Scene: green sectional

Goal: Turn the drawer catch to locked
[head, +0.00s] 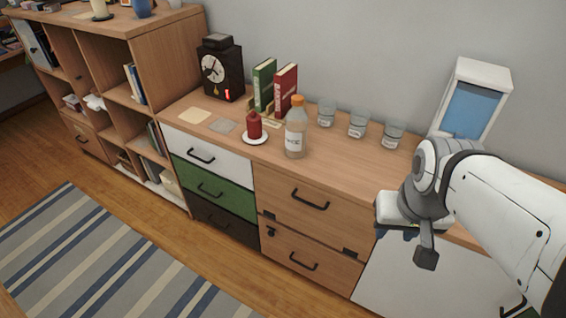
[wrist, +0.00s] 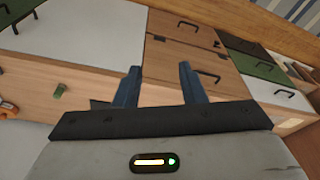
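The drawer catch (head: 270,232) appears as a small dark fitting at the upper left of the lower wooden drawer (head: 300,258), just under the seam with the upper wooden drawer (head: 300,193). It is too small for me to tell its setting. In the wrist view, which is upside down, a small dark fitting (wrist: 217,44) by the seam looks like the same catch. My gripper (wrist: 160,88) is open, its two blue fingers apart with nothing between them. In the head view my gripper (head: 398,234) is in front of the cabinet, right of the catch and apart from it.
The cabinet top holds an orange-capped bottle (head: 296,132), a red candle (head: 254,126), books, a clock (head: 220,68) and several glasses. White (head: 205,155), green and black drawers are left of the wooden ones. A striped rug (head: 90,255) covers floor in front.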

